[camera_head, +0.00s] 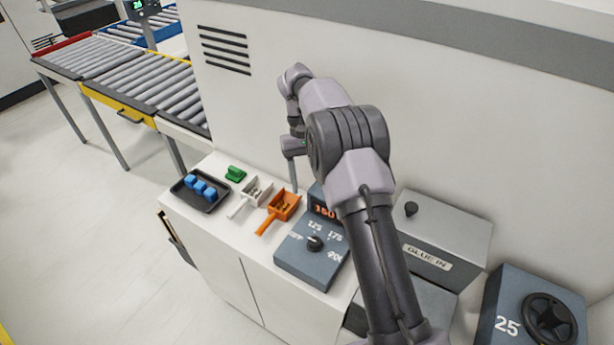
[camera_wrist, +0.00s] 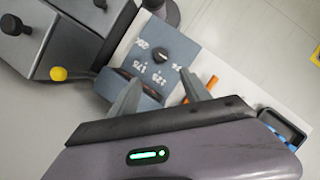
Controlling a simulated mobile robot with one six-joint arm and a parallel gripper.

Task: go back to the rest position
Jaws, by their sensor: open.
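My arm reaches up and over the cabinet top in the head view. My gripper (camera_head: 293,178) hangs beside the machine wall, above the back of the cabinet, partly hidden by my arm. In the wrist view my gripper (camera_wrist: 162,92) shows two separate fingers with nothing between them. Beyond the fingers is the blue-grey temperature box (camera_wrist: 188,42) with its black dial (camera_wrist: 160,55). In the head view this box (camera_head: 297,262) stands on the cabinet, and its red display (camera_head: 324,211) is partly covered by my arm.
On the cabinet top (camera_head: 190,207) are a black tray (camera_head: 188,201) with blue cubes, a green piece (camera_head: 236,173), a white scoop (camera_head: 252,194) and an orange scoop (camera_head: 281,207). The GLUE IN box (camera_head: 440,235) and a handwheel box (camera_head: 500,300) stand right. Roller conveyors (camera_head: 150,85) are left.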

